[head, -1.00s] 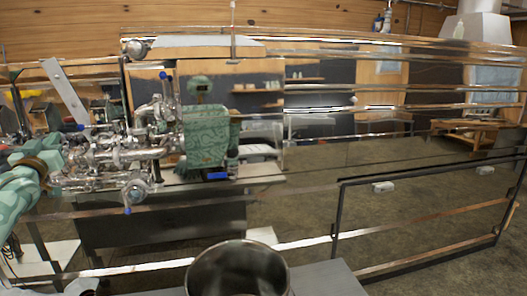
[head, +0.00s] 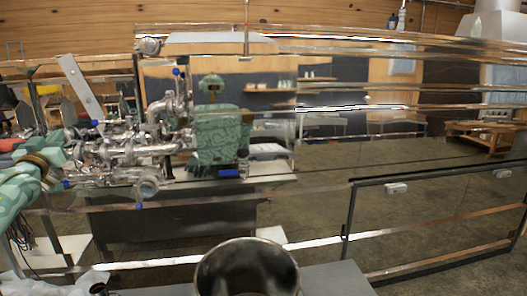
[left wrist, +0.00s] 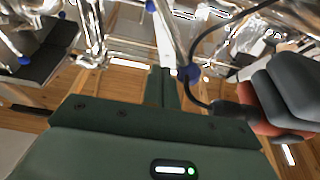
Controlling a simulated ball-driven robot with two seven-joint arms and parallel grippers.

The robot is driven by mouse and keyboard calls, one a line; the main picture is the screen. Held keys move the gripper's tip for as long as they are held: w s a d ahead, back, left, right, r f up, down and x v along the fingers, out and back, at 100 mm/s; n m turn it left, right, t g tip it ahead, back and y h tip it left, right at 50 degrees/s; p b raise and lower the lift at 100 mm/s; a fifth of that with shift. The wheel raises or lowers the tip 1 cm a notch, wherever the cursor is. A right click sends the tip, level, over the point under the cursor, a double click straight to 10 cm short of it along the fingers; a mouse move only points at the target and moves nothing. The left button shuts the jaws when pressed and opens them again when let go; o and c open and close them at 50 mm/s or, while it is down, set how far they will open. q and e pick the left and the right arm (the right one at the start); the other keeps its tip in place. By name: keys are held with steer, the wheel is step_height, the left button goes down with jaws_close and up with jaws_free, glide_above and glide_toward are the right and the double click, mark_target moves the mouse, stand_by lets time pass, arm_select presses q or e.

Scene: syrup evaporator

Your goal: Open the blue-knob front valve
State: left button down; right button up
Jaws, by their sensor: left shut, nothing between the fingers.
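A cluster of shiny steel pipes and valves (head: 135,150) stands at the left in the head view. It carries several blue knobs, with one low on the front valve (head: 139,205) and another further left (head: 66,184). I cannot tell which is the task's knob. My left gripper (head: 58,158) is at the left end of the pipes, hard to make out against them. In the left wrist view my left gripper (left wrist: 163,75) is shut and empty. A blue knob (left wrist: 190,72) shows just right of its fingertips; contact is unclear. My right gripper is not in view.
A mottled green box (head: 219,138) stands right of the pipes. A round metal pot (head: 247,268) is at the front centre. A dark grey and orange-red part (left wrist: 285,90), with a black cable, is close on the right in the left wrist view. Long metal rails cross the right side.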

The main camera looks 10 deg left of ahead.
arm_select(q)
steer(key=shift+a, duration=0.1)
steer(key=shift+a+f+b, duration=0.6)
steer(key=shift+a+b, duration=0.15)
steer(key=shift+b, duration=0.05)
steer(key=shift+s+a+f, duration=0.1)
steer(key=shift+s+a, duration=0.05)
steer(key=shift+a, duration=0.25)
steer(key=shift+a+f+b, duration=0.45)
steer(key=shift+f+b, duration=0.15)
steer(key=shift+b, duration=0.35)
steer(key=shift+a+f+b, duration=0.25)
steer(key=shift+a+b, duration=0.15)
steer(key=shift+a, duration=0.1)
